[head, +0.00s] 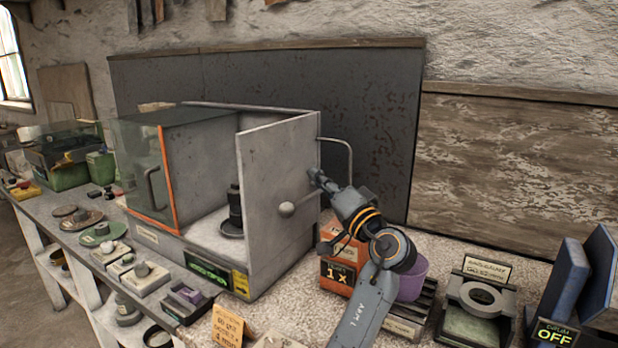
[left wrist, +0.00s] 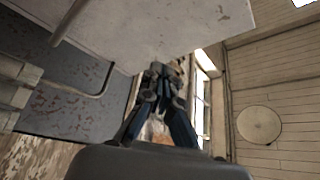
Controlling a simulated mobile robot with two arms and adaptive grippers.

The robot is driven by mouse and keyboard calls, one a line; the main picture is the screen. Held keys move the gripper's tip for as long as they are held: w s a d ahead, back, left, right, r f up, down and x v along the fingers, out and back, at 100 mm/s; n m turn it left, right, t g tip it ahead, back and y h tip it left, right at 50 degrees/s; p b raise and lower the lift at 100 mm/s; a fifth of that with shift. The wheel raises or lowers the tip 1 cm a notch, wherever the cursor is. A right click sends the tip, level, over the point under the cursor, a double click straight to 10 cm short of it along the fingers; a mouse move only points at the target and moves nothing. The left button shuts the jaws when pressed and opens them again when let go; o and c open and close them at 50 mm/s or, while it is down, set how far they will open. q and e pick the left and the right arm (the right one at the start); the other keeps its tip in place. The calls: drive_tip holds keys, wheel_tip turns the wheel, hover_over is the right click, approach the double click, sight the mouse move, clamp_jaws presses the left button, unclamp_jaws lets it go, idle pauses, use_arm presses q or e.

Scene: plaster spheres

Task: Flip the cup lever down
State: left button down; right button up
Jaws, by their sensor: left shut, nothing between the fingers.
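A grey ball-ended lever (head: 287,209) sticks out by the open grey door panel (head: 283,170) of a box-like cabinet. I cannot tell for sure that it is the cup lever. A bent metal bar handle (head: 349,152) stands out from the panel's right edge; it also shows in the left wrist view (left wrist: 98,95). My left gripper (head: 316,178) is shut and empty, at the panel's right edge, just above and right of the ball. In the left wrist view my gripper (left wrist: 157,72) points at the panel's lower edge; contact cannot be told. My right gripper is out of view.
A dark cylinder (head: 235,208) stands inside the cabinet, whose left glass door has an orange edge (head: 167,180). A ring fixture (head: 480,298) and blue plates (head: 570,280) stand to the right.

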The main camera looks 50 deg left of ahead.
use_arm(q)
drive_tip(key=d+f, duration=0.1)
drive_tip(key=w+d+f+b, duration=0.1)
drive_tip(key=d, duration=0.1)
drive_tip(key=d+f, duration=0.1)
drive_tip(key=shift+w+d+f, duration=0.15)
drive_tip(key=shift+d+f, duration=0.1)
drive_tip(key=shift+f, duration=0.05)
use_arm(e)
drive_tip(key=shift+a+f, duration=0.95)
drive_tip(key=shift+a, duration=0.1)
use_arm(q)
drive_tip(key=shift+r, duration=0.1)
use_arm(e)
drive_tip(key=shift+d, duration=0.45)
